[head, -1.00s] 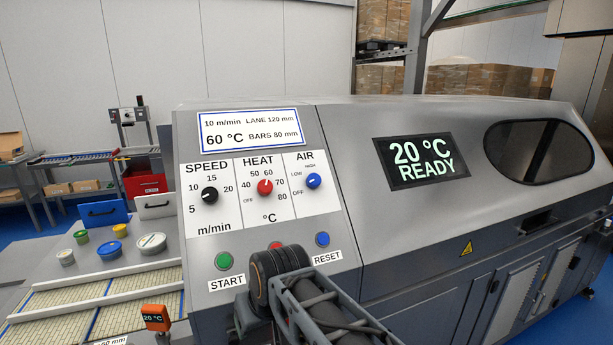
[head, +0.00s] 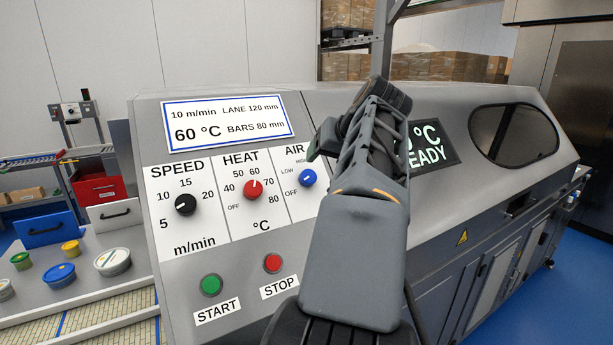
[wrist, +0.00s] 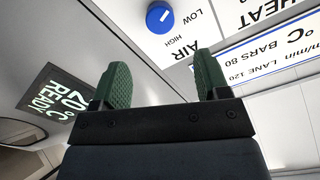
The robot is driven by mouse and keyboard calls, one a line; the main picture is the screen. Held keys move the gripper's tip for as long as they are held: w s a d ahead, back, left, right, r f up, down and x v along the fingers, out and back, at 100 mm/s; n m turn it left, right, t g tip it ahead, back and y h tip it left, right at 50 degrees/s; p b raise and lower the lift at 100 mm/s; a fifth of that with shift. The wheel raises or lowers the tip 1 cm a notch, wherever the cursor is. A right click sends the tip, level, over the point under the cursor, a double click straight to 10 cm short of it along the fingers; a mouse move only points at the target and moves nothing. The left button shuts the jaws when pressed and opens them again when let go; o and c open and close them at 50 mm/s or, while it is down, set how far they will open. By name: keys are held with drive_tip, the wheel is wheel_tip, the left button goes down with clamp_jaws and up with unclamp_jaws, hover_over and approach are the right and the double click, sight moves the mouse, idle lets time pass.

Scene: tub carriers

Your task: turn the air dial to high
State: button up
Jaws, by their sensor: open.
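The blue air dial (head: 307,178) is on the sloped grey control panel, under the AIR heading, with OFF, LOW and HIGH labels on its left and top. Its white mark is small; I cannot tell surely which label it points to. The dial also shows at the top of the wrist view (wrist: 160,17), beyond the fingers. My gripper (wrist: 163,80) is open and empty, its two green fingers apart, and does not touch the dial. In the head view a green finger (head: 322,140) shows just above and right of the dial; the other finger is hidden.
The red heat dial (head: 253,189) and black speed dial (head: 185,204) are left of the air dial. The green START button (head: 211,285) and red STOP button (head: 272,263) are below.

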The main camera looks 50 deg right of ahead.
sight(310, 176)
drive_tip(key=p+x, duration=0.1)
drive_tip(key=x, duration=1)
drive_tip(key=c, duration=0.9)
drive_tip(key=shift+c, duration=0.2)
